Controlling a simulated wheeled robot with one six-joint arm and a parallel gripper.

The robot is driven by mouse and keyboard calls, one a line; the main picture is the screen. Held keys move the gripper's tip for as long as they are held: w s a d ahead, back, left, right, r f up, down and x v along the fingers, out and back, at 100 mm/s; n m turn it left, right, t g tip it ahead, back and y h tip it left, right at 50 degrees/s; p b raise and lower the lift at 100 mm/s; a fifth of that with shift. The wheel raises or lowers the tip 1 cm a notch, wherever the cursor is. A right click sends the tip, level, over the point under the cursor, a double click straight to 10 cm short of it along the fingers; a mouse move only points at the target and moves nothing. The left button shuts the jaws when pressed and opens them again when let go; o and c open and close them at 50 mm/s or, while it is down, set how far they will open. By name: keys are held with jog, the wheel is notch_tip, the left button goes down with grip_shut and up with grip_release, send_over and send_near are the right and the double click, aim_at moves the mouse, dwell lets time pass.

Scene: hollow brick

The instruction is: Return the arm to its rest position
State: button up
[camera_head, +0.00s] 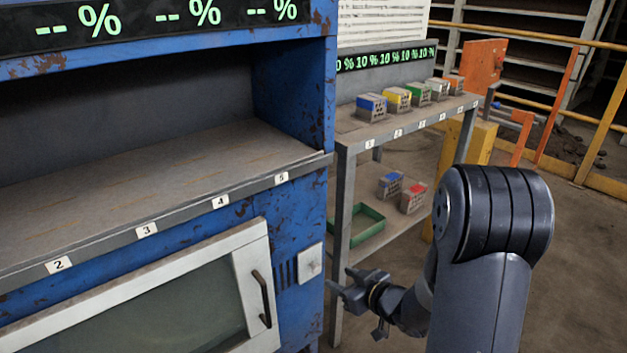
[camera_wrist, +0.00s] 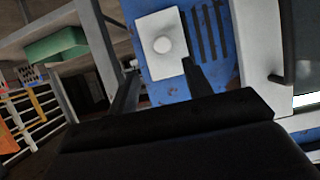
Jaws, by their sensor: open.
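My gripper (camera_head: 352,285) is at the lower middle of the head view, in front of the gap between the blue machine (camera_head: 290,215) and the grey shelf rack (camera_head: 345,200). It is open with nothing between its fingers. In the wrist view my gripper (camera_wrist: 160,85) shows as two dark fingers spread apart. Beyond them is the white switch plate with a round button (camera_wrist: 162,45) on the blue machine. I cannot tell how far the fingers are from it. My arm is bent, with its large dark joint at the right of the head view.
The rack's top holds several bricks with coloured tops (camera_head: 397,98). Its lower shelf holds a blue-topped brick (camera_head: 390,185), a red-topped brick (camera_head: 413,198) and a green tray (camera_head: 372,226). The machine's numbered shelf (camera_head: 150,180) is empty. Open floor (camera_head: 590,260) lies at right, before yellow railings.

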aim_at(315, 270)
jog(key=b+x, duration=0.2)
jog(key=x, duration=0.7)
jog(key=shift+a+f, duration=0.1)
jog(key=shift+f, duration=0.05)
jog(key=shift+s+a+b, duration=0.25)
jog(key=shift+b, duration=0.2)
jog(key=shift+s+a, duration=0.2)
jog(key=shift+a, duration=0.05)
jog(key=shift+r, duration=0.2)
